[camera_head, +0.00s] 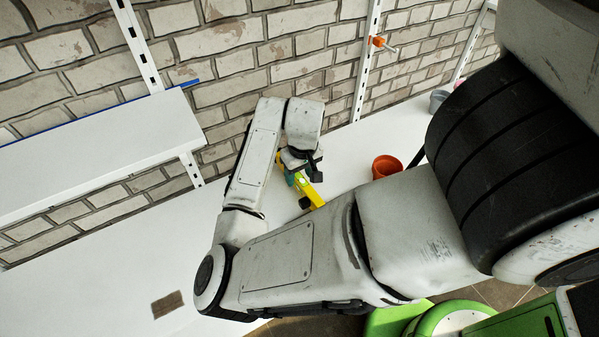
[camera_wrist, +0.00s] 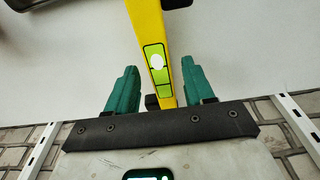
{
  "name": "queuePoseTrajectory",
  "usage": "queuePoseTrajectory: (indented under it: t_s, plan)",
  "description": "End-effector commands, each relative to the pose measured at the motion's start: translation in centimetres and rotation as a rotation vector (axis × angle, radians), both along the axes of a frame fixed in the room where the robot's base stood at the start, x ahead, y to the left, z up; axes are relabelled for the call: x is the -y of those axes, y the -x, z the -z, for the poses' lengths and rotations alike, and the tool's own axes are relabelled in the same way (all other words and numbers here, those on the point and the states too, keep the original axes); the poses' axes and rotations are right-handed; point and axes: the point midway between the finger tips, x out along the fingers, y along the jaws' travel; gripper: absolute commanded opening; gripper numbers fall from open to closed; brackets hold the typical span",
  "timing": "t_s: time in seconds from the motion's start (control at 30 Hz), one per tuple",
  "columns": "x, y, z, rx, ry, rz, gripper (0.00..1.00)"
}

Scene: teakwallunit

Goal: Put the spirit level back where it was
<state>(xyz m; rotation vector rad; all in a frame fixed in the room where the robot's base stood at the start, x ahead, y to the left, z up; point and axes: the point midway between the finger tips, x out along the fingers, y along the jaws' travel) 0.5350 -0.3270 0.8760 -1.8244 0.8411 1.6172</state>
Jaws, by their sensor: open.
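The yellow spirit level (camera_head: 314,196) lies on the white shelf surface (camera_head: 235,207) below my gripper in the head view. In the wrist view the spirit level (camera_wrist: 149,30) runs from the top edge down between my green fingers, with its green vial window facing the camera. My gripper (camera_wrist: 158,78) is open, with one finger on each side of the level and a visible gap on both sides. In the head view my gripper (camera_head: 303,172) is small and partly hidden by my own arm, which also covers part of the shelf.
An orange pot (camera_head: 385,167) stands right of the level, and a grey pot (camera_head: 438,101) farther back. A brown patch (camera_head: 167,304) lies at the lower left. A raised white shelf (camera_head: 95,150) is at the left. An orange item (camera_head: 378,41) sits on a wall upright.

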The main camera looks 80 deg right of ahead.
Motion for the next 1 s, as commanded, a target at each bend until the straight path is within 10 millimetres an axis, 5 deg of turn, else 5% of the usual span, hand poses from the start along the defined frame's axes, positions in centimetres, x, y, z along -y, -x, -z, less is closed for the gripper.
queuePoseTrajectory:
  t_s: [0.3,0.8,1.0]
  plan:
    - [0.0,0.1,-1.8,0.001,0.003,0.002,0.53]
    - [-0.9,0.8,-11.5,0.002,0.001,0.002,0.53]
    - [-1.0,1.0,-12.9,-0.001,0.008,-0.001,0.53]
